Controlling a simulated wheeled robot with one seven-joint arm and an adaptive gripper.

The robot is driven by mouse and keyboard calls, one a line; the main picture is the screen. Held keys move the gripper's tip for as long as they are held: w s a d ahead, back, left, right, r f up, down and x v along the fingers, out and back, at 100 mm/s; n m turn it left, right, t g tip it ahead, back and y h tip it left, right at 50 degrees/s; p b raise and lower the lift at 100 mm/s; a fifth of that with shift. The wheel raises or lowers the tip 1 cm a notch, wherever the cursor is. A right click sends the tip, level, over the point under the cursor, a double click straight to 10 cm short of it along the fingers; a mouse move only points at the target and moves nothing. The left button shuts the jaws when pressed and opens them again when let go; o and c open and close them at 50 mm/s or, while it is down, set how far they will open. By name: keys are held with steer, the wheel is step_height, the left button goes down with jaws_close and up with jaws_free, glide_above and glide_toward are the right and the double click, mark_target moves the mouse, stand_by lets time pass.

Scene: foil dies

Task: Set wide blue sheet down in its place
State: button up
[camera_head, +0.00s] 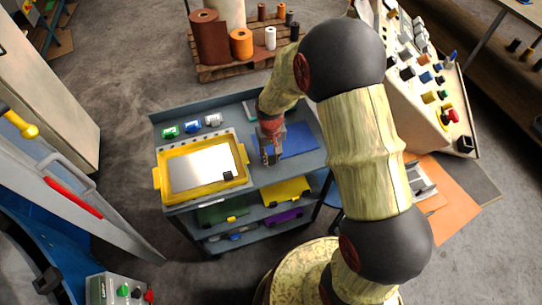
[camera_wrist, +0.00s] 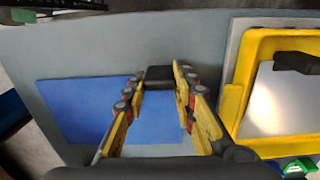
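The wide blue sheet (camera_head: 300,139) lies flat over the right part of the cart's top, right of the yellow-framed tray. In the wrist view the blue sheet (camera_wrist: 80,110) fills the left middle and runs behind the fingers. My gripper (camera_head: 268,157) is at the sheet's left edge in the head view. In the wrist view my gripper (camera_wrist: 159,76) has its yellow fingers on both sides of a dark block at the sheet's corner and looks shut on it. I cannot tell whether the sheet touches the cart top (camera_wrist: 210,50).
The yellow frame (camera_head: 160,178) holds a pale plate with a black block. Several small coloured blocks (camera_head: 191,126) sit behind it. A pale teal piece (camera_head: 249,108) is partly hidden by my arm. Lower shelves hold yellow (camera_head: 287,190) and purple (camera_head: 285,216) sheets.

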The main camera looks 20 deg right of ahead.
steer(key=o, duration=0.5)
step_height(320, 180, up, 12)
steer(key=shift+s+a+r, duration=0.1)
stand_by(0.5)
steer(key=s+r+t, duration=0.1)
steer(key=s+r, duration=0.6)
steer(key=s+r+t, duration=0.2)
steer(key=s+r, duration=0.4)
steer(key=s, duration=0.1)
steer(key=s+r+t, duration=0.2)
steer(key=s+r, duration=0.5)
steer(key=s, duration=0.1)
steer(key=shift+r, duration=0.3)
